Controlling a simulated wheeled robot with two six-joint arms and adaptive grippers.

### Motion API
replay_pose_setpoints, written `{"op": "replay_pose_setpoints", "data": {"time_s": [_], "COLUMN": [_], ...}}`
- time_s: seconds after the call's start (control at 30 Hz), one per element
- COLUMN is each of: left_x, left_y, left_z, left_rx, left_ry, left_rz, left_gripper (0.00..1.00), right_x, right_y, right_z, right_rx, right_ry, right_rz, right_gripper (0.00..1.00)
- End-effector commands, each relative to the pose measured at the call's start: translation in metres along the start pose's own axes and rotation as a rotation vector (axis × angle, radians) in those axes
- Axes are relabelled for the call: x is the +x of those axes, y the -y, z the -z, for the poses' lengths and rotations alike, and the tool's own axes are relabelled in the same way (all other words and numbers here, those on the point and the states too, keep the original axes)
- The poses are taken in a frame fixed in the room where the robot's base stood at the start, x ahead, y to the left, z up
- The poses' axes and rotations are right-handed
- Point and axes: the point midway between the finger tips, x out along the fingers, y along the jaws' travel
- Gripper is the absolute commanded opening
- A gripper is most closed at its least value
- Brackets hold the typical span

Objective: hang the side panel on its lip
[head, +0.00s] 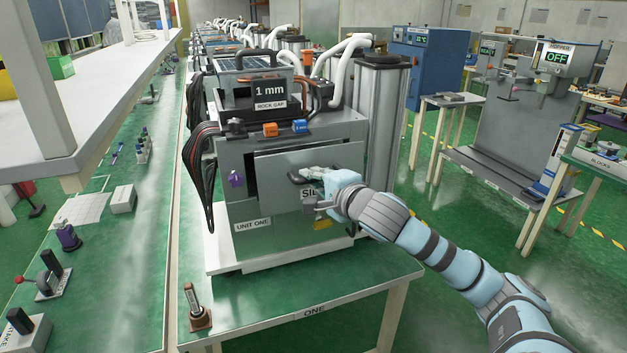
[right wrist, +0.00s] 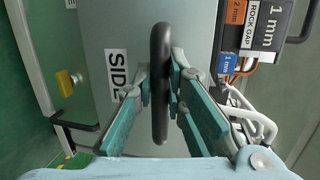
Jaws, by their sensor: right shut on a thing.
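The side panel (head: 285,162) is a flat grey plate with a black handle (right wrist: 159,70) and a label that begins "SI" in the head view and reads "SIDE" in the right wrist view. It stands nearly upright in front of the grey cabinet marked UNIT ONE (head: 240,146), a little skewed, with a dark gap (head: 250,176) at its left edge. My right gripper (head: 308,177) is shut on the handle; its fingers lie on both sides of it in the right wrist view (right wrist: 160,88). The lip is hidden, so I cannot tell whether the panel touches it. My left gripper is out of view.
The cabinet stands on a green-topped bench (head: 285,311) marked ONE. A small brown-based tool (head: 197,308) stands on the front left corner. Dark cables (head: 200,165) hang at the cabinet's left. A yellow latch-like piece (head: 322,224) is below the panel.

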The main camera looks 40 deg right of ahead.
Motion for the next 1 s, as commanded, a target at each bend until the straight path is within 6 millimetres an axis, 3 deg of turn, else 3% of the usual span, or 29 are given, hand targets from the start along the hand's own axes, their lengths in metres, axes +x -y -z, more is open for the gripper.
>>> {"op": "replay_pose_setpoints", "data": {"time_s": [0.4,0.63,1.0], "left_x": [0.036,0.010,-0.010], "left_y": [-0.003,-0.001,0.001], "left_z": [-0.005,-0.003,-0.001], "left_rx": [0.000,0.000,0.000], "left_ry": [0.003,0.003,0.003], "left_rz": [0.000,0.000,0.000], "left_gripper": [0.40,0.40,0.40], "right_x": [-0.002,0.019,0.055], "right_y": [-0.005,0.009,0.015], "right_z": [-0.002,0.001,0.006], "right_rx": [-0.013,-0.007,-0.008], "right_ry": [-0.001,-0.001,-0.002], "right_rz": [0.095,0.097,0.097], "right_gripper": [0.00,0.00,0.00]}}
